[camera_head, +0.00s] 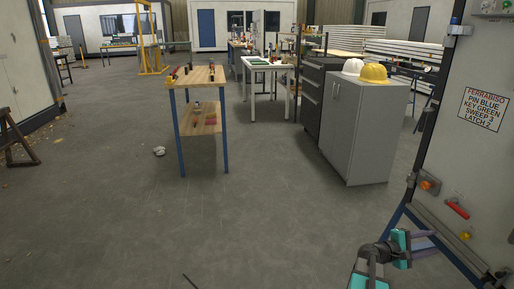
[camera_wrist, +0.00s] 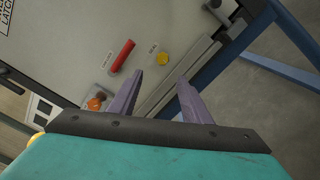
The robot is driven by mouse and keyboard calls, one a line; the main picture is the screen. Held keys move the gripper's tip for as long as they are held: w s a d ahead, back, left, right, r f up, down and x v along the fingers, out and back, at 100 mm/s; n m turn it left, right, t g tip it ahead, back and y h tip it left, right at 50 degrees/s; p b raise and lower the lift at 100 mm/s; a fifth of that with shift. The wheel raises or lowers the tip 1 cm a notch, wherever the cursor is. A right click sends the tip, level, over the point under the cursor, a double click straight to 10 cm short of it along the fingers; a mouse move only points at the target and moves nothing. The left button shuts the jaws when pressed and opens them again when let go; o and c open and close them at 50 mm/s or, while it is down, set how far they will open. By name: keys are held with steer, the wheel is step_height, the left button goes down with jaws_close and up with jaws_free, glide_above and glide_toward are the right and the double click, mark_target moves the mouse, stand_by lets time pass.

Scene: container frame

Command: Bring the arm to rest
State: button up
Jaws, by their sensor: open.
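My gripper (camera_head: 430,243) is at the lower right of the head view, in front of the pale panel (camera_head: 468,160). In the wrist view my gripper (camera_wrist: 160,78) shows two purple fingers spread apart, with nothing between them. The panel carries an orange knob (camera_head: 427,185), a red handle (camera_head: 457,208) and a yellow button (camera_head: 465,236). In the wrist view the red handle (camera_wrist: 122,56) and yellow button (camera_wrist: 162,59) lie beyond the fingertips. The orange knob (camera_wrist: 96,103) is left of the left finger. I see no contact with them.
A sign (camera_head: 483,109) is on the panel, above a blue frame leg (camera_head: 455,262). A grey cabinet (camera_head: 362,130) with a white and a yellow helmet (camera_head: 374,73) stands behind. A wooden workbench (camera_head: 203,75) is at centre left. The floor in front is mostly clear.

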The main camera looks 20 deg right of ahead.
steer(key=w+a+n+t+p, duration=0.4)
steer(key=w+a+p, duration=0.3)
steer(key=w+a, duration=0.5)
steer(key=w+a+f+t+y+p, duration=0.1)
steer(key=w+a+f+y+p, duration=0.2)
steer(key=a, duration=0.4)
steer(key=w+a+f+y+p, duration=0.1)
steer(key=w+a+f+p, duration=0.15)
steer(key=a+f, duration=0.4)
steer(key=s+a+f+m+g+y+p, duration=0.2)
steer(key=s+a, duration=0.5)
steer(key=a, duration=0.6)
steer(key=s+a+f+m+g+y+p, duration=0.2)
steer(key=s+a+f+y+p, duration=0.2)
steer(key=a, duration=1)
steer(key=s+a+f+m+g+y+p, duration=0.2)
steer(key=s+a+y, duration=0.5)
steer(key=s+a, duration=0.4)
steer(key=a+f+m, duration=0.1)
steer(key=a+f, duration=0.1)
steer(key=a, duration=0.1)
steer(key=shift+s+a+f+p, duration=0.15)
steer(key=shift+a+f+p, duration=0.1)
steer(key=shift+p, duration=0.15)
